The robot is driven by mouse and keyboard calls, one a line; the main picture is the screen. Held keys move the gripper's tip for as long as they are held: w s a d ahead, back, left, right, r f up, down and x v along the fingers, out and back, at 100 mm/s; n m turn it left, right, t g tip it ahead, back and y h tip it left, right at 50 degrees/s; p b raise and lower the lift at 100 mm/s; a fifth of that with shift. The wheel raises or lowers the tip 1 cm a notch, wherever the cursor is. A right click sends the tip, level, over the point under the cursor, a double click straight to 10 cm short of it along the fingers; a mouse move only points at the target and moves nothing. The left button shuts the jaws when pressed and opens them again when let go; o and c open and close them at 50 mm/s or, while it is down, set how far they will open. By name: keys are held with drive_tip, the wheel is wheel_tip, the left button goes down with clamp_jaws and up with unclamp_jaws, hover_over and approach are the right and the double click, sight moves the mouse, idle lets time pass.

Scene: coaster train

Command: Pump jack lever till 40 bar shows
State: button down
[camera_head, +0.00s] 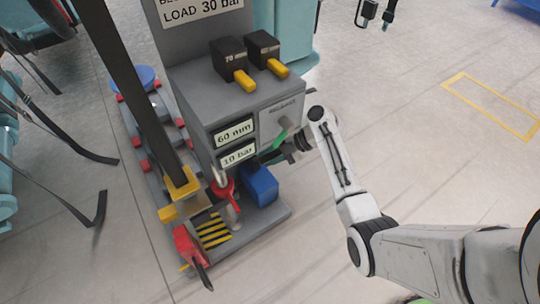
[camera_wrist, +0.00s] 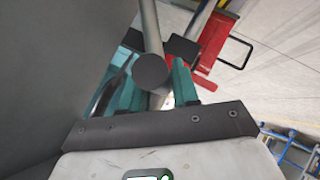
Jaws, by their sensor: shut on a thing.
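My gripper (camera_head: 277,146) is at the right side of the grey jack cabinet (camera_head: 190,100), low near its front. In the wrist view its teal fingers (camera_wrist: 155,80) are shut on a grey rod with a dark round end, which I take as the jack lever (camera_wrist: 150,28). In the head view the lever is mostly hidden at the gripper. The pressure display (camera_head: 238,153) on the cabinet reads 10 bar. The display above it (camera_head: 234,133) reads 60 mm.
Two black boxes with yellow handles (camera_head: 245,80) stand on the cabinet top. A blue box (camera_head: 260,184) sits on the base below my gripper. Red parts (camera_head: 190,245) are at the front. A dark post (camera_head: 125,80) leans at left.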

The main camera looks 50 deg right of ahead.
drive_tip(key=s+a+f+n+t+b, duration=0.1)
drive_tip(key=s+a+f+t+b, duration=0.1)
drive_tip(key=s+f+b, duration=0.4)
wheel_tip(320, 180, down, 2)
drive_tip(key=shift+s+f+b, duration=0.25)
drive_tip(key=shift+s+b, duration=0.1)
drive_tip(key=shift+b, duration=0.9)
drive_tip(key=c, duration=0.9)
unclamp_jaws()
drive_tip(key=shift+r, duration=0.1)
drive_tip(key=shift+c, duration=0.2)
drive_tip(key=shift+d, duration=0.1)
drive_tip(key=p+v, duration=0.3)
drive_tip(key=v, duration=0.7)
drive_tip(key=shift+s+d+r, duration=0.15)
drive_tip(key=shift+s, duration=0.1)
